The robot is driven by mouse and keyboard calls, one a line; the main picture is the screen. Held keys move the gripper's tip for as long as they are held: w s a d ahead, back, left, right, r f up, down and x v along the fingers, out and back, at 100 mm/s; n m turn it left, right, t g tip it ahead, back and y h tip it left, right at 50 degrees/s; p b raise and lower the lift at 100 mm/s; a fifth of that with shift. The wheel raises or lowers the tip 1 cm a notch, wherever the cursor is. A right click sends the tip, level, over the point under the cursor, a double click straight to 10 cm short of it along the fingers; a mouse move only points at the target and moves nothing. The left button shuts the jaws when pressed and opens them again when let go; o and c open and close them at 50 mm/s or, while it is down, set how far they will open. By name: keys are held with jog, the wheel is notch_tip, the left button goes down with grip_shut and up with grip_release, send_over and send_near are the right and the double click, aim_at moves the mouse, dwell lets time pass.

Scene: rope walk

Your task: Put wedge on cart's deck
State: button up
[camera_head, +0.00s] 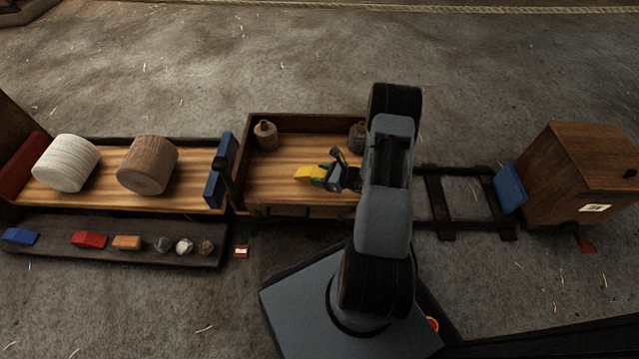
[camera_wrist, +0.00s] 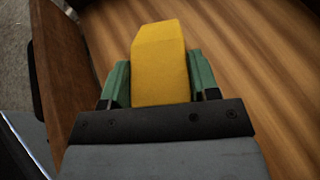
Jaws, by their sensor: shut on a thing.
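The yellow wedge (camera_wrist: 160,62) is held between the green fingers of my gripper (camera_wrist: 160,85) in the wrist view. In the head view the wedge (camera_head: 309,173) shows at the tip of my gripper (camera_head: 326,176), over the wooden deck of the cart (camera_head: 275,190). The gripper is inside the cart's low dark walls, near the middle of the deck. I cannot tell whether the wedge touches the deck planks. My arm hides the right end of the cart.
Two brown jugs stand at the deck's back, one at the left (camera_head: 265,136) and one by my arm (camera_head: 357,137). A platform with two rope spools (camera_head: 147,165) stands left. A shelf (camera_head: 140,255) holds blocks and balls. Rails (camera_head: 470,202) lead right to a wooden box (camera_head: 580,175).

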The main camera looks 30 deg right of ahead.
jog(key=shift+w+d+f, duration=0.1)
jog(key=shift+w+f, duration=0.3)
jog(key=shift+f, duration=0.1)
jog(key=shift+w+f+b, duration=0.15)
jog(key=shift+f+b, duration=0.4)
jog(key=shift+f, duration=0.3)
jog(key=shift+w+f+b, duration=0.1)
jog(key=shift+f+b, duration=0.4)
jog(key=shift+f, duration=0.35)
jog(key=shift+f, duration=0.1)
